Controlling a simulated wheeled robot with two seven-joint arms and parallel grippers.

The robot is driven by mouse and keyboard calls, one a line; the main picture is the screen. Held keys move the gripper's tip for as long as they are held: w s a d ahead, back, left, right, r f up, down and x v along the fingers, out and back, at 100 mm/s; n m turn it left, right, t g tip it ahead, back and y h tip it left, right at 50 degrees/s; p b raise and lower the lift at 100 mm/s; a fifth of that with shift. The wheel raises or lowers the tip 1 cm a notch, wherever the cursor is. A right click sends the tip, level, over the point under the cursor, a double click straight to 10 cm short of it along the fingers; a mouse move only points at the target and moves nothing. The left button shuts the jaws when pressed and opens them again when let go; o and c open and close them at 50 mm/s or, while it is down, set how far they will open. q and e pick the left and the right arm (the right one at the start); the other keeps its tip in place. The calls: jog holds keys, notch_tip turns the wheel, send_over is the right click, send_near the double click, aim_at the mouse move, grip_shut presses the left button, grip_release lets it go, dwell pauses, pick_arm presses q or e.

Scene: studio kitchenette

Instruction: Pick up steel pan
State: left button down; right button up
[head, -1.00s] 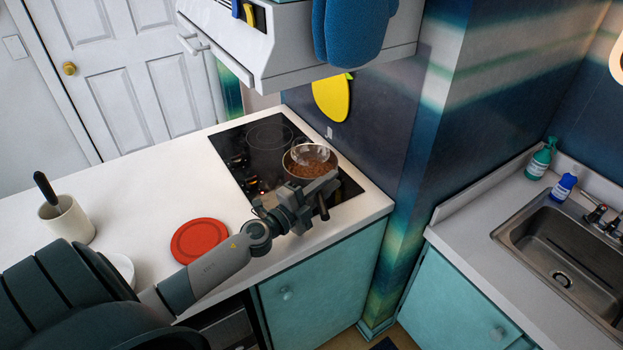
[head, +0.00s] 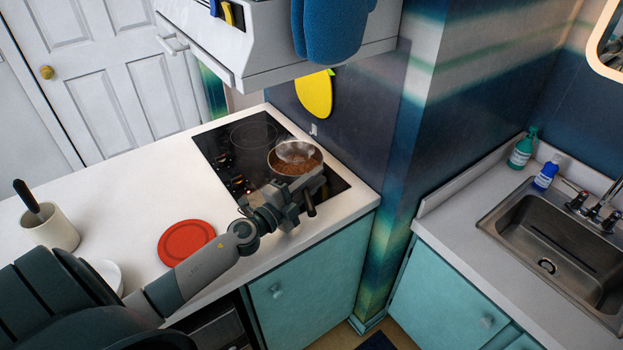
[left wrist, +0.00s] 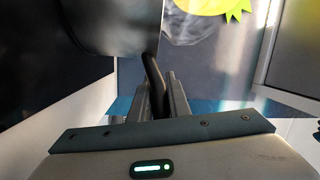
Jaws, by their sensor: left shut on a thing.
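The steel pan (head: 295,158) is on the black cooktop (head: 240,140), with brown food and what looks like steam in it. Its dark handle (head: 310,205) points toward the counter's front edge. My left gripper (head: 309,190) is shut on the handle from the left. In the left wrist view the dark handle (left wrist: 154,85) runs between the two fingers, and the pan's side (left wrist: 115,25) fills the upper left. I cannot tell whether the pan touches the cooktop. My right gripper is not in view.
A red round lid or plate (head: 187,242) lies on the white counter, left of the cooktop. A white crock (head: 52,228) with a dark-handled tool stands further left. The range hood (head: 260,50) with a blue mitt (head: 330,28) hangs above. A sink (head: 560,245) is at the right.

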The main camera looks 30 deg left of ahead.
pick_arm(q)
jog(key=d+r+p, duration=0.1)
jog(key=d+r, duration=1)
jog(key=shift+d+p, duration=0.35)
jog(key=shift+p, duration=0.05)
jog(key=shift+s, duration=0.1)
dwell(0.5)
